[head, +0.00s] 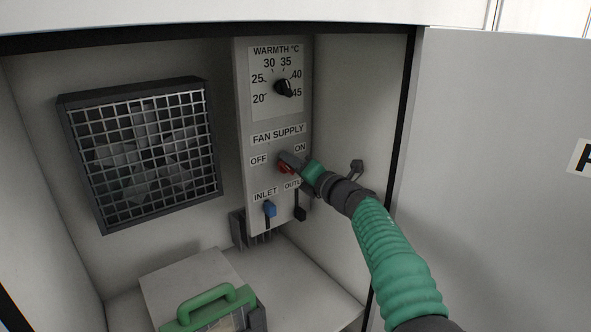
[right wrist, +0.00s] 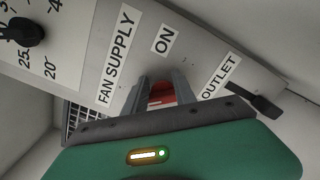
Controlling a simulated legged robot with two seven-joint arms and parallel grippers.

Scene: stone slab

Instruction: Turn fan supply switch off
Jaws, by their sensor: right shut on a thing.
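The fan supply switch (head: 287,169) is a red part on the grey control panel (head: 240,120), between the OFF label on its left and the ON label at its upper right. In the right wrist view the red switch (right wrist: 161,94) shows between the fingers. My right gripper (head: 286,163) reaches in from the lower right and is shut on the switch, hiding part of it. In the right wrist view the fingers (right wrist: 162,90) stand on both sides of the red part. The switch's exact angle is hard to tell. My left gripper is not in view.
A black WARMTH dial (head: 283,87) sits above the switch. A blue inlet lever (head: 270,209) and a black outlet lever (head: 299,213) sit below. A caged fan (head: 143,150) is on the left, a green-handled box (head: 205,290) on the floor, and an open door (head: 500,180) at right.

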